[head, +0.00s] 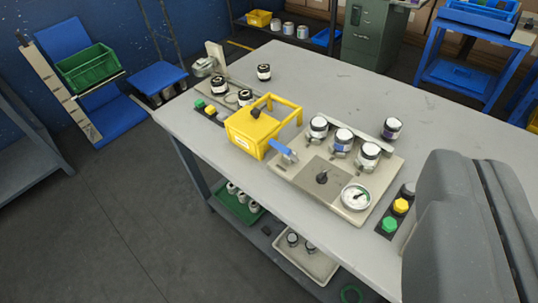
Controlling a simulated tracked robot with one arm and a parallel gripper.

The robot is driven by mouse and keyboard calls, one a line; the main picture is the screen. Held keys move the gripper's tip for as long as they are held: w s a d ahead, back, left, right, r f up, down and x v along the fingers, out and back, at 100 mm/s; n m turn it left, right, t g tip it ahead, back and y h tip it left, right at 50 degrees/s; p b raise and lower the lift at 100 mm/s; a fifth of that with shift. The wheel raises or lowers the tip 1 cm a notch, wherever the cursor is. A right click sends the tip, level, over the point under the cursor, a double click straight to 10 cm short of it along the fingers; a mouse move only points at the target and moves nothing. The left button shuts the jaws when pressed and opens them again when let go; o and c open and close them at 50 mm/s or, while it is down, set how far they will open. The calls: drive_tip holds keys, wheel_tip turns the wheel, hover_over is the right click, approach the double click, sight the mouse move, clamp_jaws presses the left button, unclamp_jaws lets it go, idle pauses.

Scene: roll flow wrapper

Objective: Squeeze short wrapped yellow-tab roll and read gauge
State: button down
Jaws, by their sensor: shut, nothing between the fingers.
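The gauge (356,197) is a round white dial at the front right corner of a beige plate (291,177) on the grey table. Its reading is too small to make out. A dark one with a purplish band (392,128) stands just behind the plate. I cannot pick out a yellow tab on any of them, nor tell which is the wrapped roll. A black knob (322,177) sits on the plate. My gripper's fingers are not in view; a grey part of my body fills the lower right.
A yellow machine (247,139) with a blue handle (284,150) stands left of the plate. The table's back right (400,90) is clear.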

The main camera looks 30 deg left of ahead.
drive_tip(key=w+a+f+n+g+h, duration=0.1)
drive_tip(key=w+a+f+n+h, duration=0.15)
drive_tip(key=w+f+n, duration=0.3)
drive_tip(key=w+a+f+n+g+h+p, duration=0.1)
drive_tip(key=w+a+f+n, duration=0.25)
drive_tip(key=w+f, duration=0.35)
drive_tip(key=w+a+f+n+g+h, duration=0.1)
drive_tip(key=w+a+f+n+h, duration=0.15)
drive_tip(key=w+f+n, duration=0.4)
drive_tip(key=w+a+f+n, duration=0.1)
drive_tip(key=a+f+n, duration=0.7)
drive_tip(key=a+f, duration=0.2)
drive_tip(key=w+a+f+n+t+y+p, duration=0.1)
drive_tip(key=w+a+f+n, duration=0.1)
drive_tip(key=a+f+n, duration=0.6)
wheel_tip(320, 180, down, 6)
drive_tip(key=shift+w+a+f, duration=0.1)
drive_tip(key=shift+w+a, duration=0.1)
drive_tip(key=shift+a, duration=0.85)
drive_tip(key=shift+n, duration=0.25)
